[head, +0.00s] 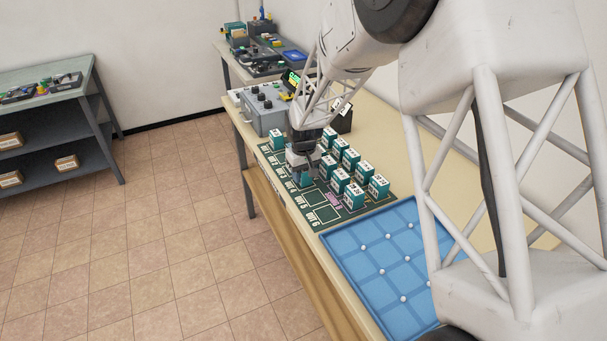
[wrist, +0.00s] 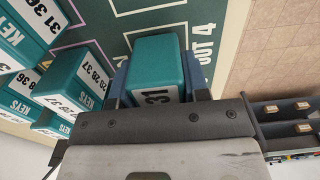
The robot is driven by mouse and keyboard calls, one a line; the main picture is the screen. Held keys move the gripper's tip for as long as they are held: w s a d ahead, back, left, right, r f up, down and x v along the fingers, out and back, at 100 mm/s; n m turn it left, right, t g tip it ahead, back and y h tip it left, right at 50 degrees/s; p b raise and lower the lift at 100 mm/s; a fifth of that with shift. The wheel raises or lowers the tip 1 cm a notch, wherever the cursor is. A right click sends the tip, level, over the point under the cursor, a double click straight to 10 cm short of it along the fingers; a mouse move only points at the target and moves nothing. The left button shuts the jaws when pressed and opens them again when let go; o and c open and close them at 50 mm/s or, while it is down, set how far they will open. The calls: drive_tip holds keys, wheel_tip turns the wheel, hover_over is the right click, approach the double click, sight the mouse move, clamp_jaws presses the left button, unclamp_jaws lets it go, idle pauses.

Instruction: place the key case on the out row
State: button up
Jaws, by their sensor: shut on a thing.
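The held key case (wrist: 158,65) is a teal box with a white label reading 31, seen end-on in the wrist view. My gripper (wrist: 160,88) is shut on it, with a finger on each side. The dark green mat (wrist: 105,28) carries white-outlined slots, and the lettering OUT 4 shows right beside the held case. In the head view my gripper (head: 303,163) is over the mat's out row, along its left edge. I cannot tell whether the case touches the mat. Another teal case (head: 276,139) stands at the far end of that row.
Several teal key cases (head: 353,195) stand in rows on the right of the mat, close to my gripper. A pink slot (head: 334,198) lies near them. A blue tray (head: 345,240) with white knobs is at the near end. A grey control box (head: 264,110) stands beyond the mat.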

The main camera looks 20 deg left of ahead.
drive_tip(key=shift+f, duration=0.15)
drive_tip(key=o, duration=1)
drive_tip(key=shift+c, duration=0.2)
wheel_tip(320, 180, up, 12)
drive_tip(key=shift+r, duration=0.1)
idle(0.8)
drive_tip(key=shift+d, duration=0.1)
